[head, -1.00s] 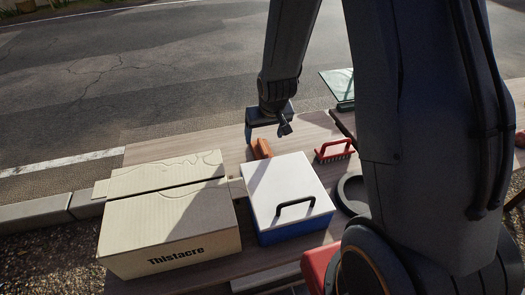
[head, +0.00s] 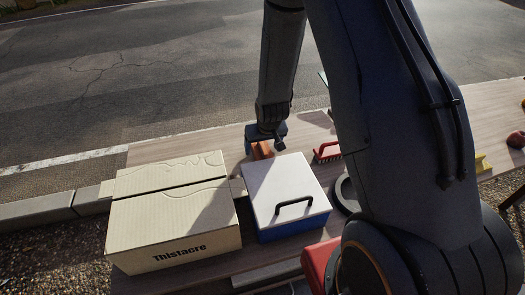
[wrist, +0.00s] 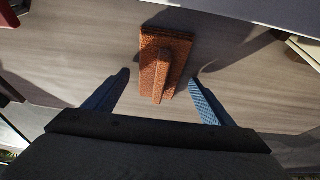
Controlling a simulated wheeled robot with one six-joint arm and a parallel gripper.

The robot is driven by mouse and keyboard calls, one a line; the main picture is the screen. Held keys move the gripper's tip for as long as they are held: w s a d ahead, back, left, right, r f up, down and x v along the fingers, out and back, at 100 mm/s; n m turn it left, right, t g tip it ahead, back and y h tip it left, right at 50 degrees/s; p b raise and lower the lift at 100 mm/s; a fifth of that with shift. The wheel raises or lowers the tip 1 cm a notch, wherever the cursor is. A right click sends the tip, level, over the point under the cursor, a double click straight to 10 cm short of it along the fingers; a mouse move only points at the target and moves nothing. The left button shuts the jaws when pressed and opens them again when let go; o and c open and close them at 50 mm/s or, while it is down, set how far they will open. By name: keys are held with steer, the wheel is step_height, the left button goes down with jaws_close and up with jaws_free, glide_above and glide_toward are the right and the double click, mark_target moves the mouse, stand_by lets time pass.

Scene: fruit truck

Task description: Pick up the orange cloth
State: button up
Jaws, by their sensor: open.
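The orange cloth (wrist: 175,55) lies folded on the wooden table, with a raised fold along its middle. In the head view the cloth (head: 262,149) shows just behind the white-lidded blue box, partly hidden by my gripper. My gripper (wrist: 160,85) is open and empty in the wrist view. Its two blue fingers point at the near end of the cloth, one to each side. The cloth lies between and slightly beyond the fingertips. In the head view my gripper (head: 264,140) is low over the table at the cloth.
A blue box with a white lid and black handle (head: 288,190) stands close in front of the cloth. A cardboard box (head: 175,215) stands to the left. A red brush (head: 327,152) lies to the right, near a dark round item (head: 346,192). The table (head: 190,145) is bare behind the cardboard box.

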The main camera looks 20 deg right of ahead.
steer(key=shift+f, duration=0.15)
stand_by(0.3)
steer(key=c, duration=1.3)
steer(key=shift+o, duration=0.2)
